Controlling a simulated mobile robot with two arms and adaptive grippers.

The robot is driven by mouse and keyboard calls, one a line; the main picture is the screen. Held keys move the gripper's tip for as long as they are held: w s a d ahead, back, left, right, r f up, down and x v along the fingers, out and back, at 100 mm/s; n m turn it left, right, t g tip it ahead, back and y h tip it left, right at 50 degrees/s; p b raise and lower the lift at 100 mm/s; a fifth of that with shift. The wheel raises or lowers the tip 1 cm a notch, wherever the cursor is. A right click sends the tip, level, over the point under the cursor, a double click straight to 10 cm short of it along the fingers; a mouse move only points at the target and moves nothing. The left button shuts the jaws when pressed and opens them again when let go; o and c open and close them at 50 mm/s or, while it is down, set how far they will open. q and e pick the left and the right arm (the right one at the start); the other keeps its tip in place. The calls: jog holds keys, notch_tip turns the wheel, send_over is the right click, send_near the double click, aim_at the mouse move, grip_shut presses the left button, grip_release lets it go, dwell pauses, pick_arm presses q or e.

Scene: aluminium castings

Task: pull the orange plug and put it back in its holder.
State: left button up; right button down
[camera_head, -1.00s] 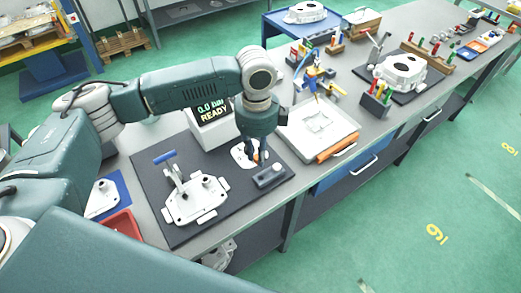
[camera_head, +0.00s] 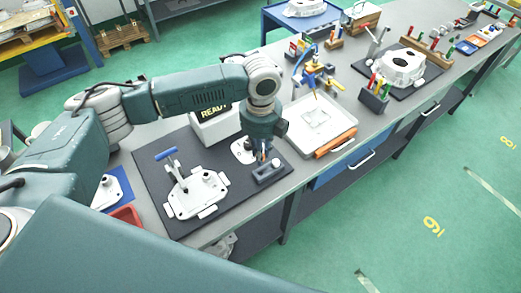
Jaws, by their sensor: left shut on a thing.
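My left gripper (camera_head: 263,156) points down just behind a dark block (camera_head: 268,174) near the right edge of the black mat. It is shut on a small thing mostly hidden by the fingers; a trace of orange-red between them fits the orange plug. I cannot tell whether the plug is in the block or above it. The block has a small light round spot on top. A white plate (camera_head: 241,150) lies behind and left of the gripper. A pale casting with a blue-handled clamp (camera_head: 196,194) sits on the mat's left part. My right gripper is not in view.
A red bin (camera_head: 127,216) is at the left. The mat (camera_head: 232,208) is bare at front right.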

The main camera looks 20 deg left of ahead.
pick_arm(q)
jog(key=shift+f+b, duration=1.2)
jog(key=shift+f, duration=1.7)
jog(key=shift+p, duration=0.3)
jog(key=shift+r+p, duration=0.1)
jog(key=shift+p, duration=0.25)
jog(key=shift+p, duration=0.4)
